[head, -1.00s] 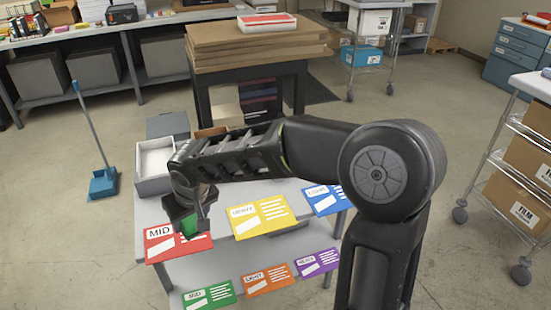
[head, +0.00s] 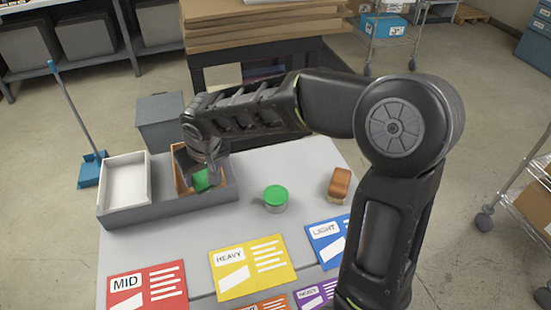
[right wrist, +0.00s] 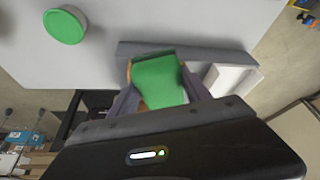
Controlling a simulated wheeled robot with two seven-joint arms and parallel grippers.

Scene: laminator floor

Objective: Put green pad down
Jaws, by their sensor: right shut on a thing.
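My right gripper (head: 204,173) is shut on the green pad (head: 202,181), over the brown tray (head: 227,181) on the table. The right wrist view shows the pad (right wrist: 158,82) large between the fingers, covering most of the tray behind it. I cannot tell whether the pad touches the tray floor. The brown tray sits in the right part of a grey holder (head: 170,214), beside a white tray (head: 125,182). My left gripper is not in view.
A green-lidded round tub (head: 276,195) and a brown block with a pale base (head: 339,184) stand to the right. Red MID (head: 150,290), yellow HEAVY (head: 252,268) and blue LIGHT (head: 328,240) cards lie along the front. Grey tabletop between is clear.

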